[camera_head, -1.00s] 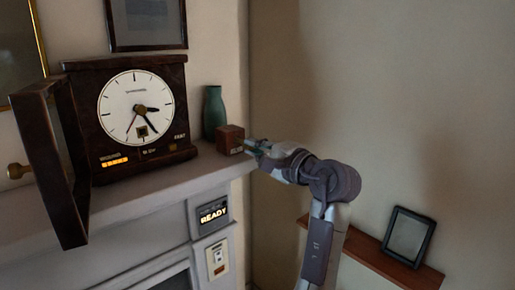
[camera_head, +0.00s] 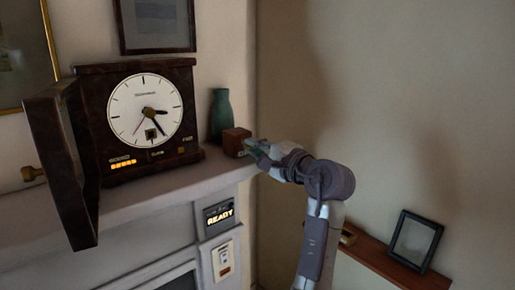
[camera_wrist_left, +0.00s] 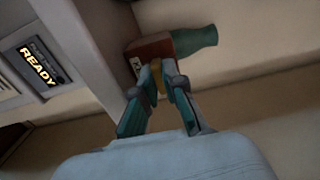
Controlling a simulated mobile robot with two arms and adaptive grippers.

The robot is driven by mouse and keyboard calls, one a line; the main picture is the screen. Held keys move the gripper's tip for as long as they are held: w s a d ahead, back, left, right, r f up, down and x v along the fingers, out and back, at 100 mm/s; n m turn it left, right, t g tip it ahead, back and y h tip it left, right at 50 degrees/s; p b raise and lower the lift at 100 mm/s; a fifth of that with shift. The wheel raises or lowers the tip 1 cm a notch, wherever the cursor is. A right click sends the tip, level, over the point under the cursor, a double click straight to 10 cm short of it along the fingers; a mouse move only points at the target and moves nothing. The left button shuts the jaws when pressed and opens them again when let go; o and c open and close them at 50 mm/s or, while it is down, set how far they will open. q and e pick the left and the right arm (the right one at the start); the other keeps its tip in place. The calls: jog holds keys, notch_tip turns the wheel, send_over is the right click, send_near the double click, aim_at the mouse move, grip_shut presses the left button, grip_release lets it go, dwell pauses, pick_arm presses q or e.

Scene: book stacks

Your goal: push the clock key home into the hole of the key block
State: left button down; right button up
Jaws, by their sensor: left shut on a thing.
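The key block (camera_head: 236,141) is a small brown wooden cube at the right end of the mantel shelf. My left gripper (camera_head: 252,148) is at the block's right side. In the left wrist view the block (camera_wrist_left: 152,49) lies just beyond the fingertips (camera_wrist_left: 158,76). The fingers are shut on a brass-coloured piece, the clock key (camera_wrist_left: 157,82), which points at the block's near face. The fingers hide most of the key and the hole, so I cannot tell how deep the key sits. My right gripper is not in view.
A green vase (camera_head: 221,114) stands right behind the block. The dark clock (camera_head: 108,150) with its door open is to the left. A lit READY sign (camera_head: 219,216) is below the mantel (camera_head: 170,190). A shelf (camera_head: 380,262) with a picture frame (camera_head: 415,242) is at lower right.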

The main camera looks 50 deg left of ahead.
pick_arm(q)
jog(key=shift+a, duration=0.35)
jog(key=c, duration=1.2)
grip_release()
jog(key=shift+d, duration=0.15)
jog(key=d, duration=0.7)
jog(key=shift+s+d, duration=0.15)
jog(key=shift+s, duration=0.15)
